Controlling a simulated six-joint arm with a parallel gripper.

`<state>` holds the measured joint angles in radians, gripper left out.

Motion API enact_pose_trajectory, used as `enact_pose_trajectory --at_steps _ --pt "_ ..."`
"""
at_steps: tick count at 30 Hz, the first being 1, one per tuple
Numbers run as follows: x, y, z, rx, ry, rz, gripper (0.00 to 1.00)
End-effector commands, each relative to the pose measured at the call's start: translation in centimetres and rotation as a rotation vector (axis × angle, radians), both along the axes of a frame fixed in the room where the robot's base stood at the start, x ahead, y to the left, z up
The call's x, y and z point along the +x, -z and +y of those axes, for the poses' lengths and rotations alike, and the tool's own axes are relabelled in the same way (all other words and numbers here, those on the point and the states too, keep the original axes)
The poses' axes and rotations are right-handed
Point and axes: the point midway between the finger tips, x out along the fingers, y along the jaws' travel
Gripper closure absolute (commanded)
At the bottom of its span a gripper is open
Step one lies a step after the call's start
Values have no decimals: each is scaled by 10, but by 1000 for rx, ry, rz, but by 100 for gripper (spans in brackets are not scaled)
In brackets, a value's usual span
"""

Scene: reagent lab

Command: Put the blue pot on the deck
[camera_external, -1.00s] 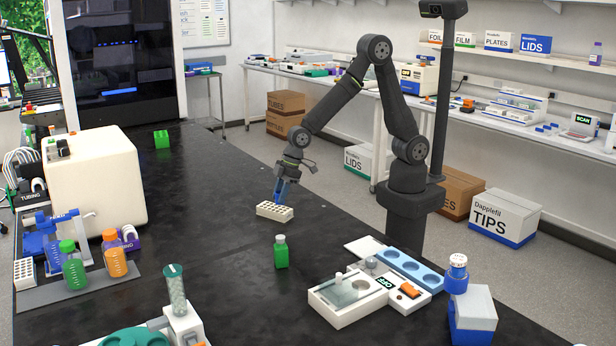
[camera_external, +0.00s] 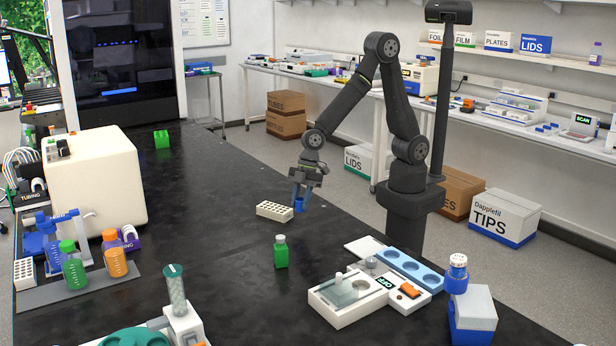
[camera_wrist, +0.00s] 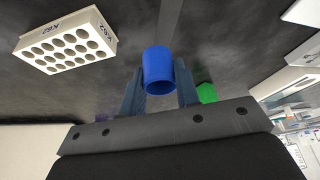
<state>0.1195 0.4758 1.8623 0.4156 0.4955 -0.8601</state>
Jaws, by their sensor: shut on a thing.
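The blue pot (camera_wrist: 158,72) is between the two fingers of my gripper (camera_wrist: 159,82) in the wrist view, its open mouth toward the camera. In the external view, the small blue pot (camera_external: 299,205) shows under my gripper (camera_external: 300,192), just right of the white rack. My gripper is shut on the pot. The pot is low by the black bench top (camera_external: 215,215); whether it touches the surface I cannot tell. No separate thing is clearly marked as the deck.
A white rack with holes (camera_external: 275,211) lies close left of the pot. A green bottle (camera_external: 281,253) stands nearer the camera. A white device (camera_external: 350,302) and a blue tray with round wells (camera_external: 411,268) are at front right. The bench's middle left is clear.

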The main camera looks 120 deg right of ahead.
Motion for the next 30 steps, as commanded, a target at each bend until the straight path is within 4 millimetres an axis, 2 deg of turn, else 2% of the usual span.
enact_pose_trajectory --at_steps 8,14,20,24,30 --pt "-16 -4 50 1 -426 -1 96" --pt "-36 -10 94 3 -839 0 96" --pt "-66 -21 144 3 -1350 -1 96" --pt "-92 -31 178 3 -1739 -1 96" --pt "-123 -45 210 1 -2150 -1 96"
